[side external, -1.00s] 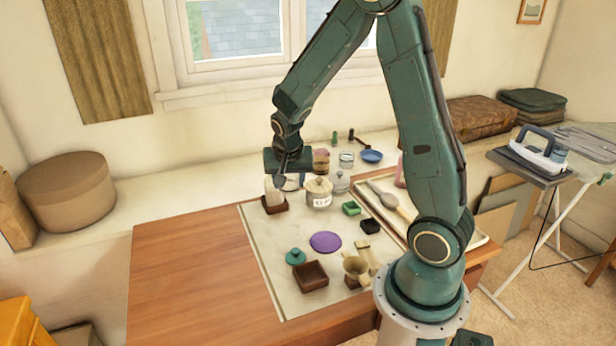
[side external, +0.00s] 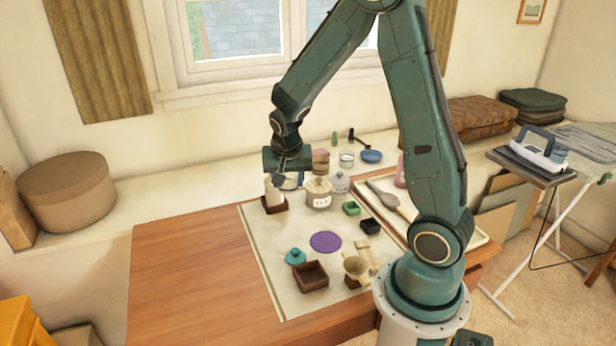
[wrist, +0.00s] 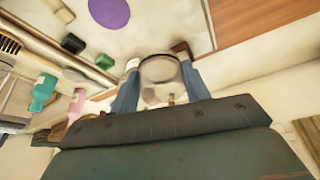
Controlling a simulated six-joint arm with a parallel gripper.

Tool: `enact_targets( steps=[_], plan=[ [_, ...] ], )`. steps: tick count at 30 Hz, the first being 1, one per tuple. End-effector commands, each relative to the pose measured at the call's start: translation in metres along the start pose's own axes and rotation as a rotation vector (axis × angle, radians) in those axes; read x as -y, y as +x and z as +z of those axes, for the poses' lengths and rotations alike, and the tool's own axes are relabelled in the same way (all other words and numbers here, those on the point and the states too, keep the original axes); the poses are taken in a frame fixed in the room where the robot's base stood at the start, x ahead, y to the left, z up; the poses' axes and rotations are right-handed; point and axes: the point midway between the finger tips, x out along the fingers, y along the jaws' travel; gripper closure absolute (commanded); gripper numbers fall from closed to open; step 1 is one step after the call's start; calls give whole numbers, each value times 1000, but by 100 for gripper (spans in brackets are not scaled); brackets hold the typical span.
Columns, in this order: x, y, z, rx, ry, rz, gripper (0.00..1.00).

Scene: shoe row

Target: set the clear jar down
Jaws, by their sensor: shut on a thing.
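My gripper (side external: 288,182) is low over the far part of the pale mat (side external: 262,250). In the wrist view its two blue-grey fingers (wrist: 161,84) stand on either side of the clear jar (wrist: 160,68), shut on it. The jar shows there as a round, see-through shape with a dark rim. In the side view the jar is mostly hidden by the fingers, and I cannot tell whether its base touches the mat.
A lidded cream jar with a label (side external: 319,194) stands close right of my gripper. A dark wooden box with pale contents (side external: 274,206) is close left. A purple disc (side external: 325,242) lies nearer the front. Bare wood table (side external: 190,260) is free at left.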

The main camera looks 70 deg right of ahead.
Motion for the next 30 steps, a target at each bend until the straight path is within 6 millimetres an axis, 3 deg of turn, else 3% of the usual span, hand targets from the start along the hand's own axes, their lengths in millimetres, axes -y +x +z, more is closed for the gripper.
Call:
enact_targets(
  steps=[18,30],
  plan=[
    [21,79,57,3,-5,3,80],
    [23,92,67,1,-1,-1,80]
  ],
)
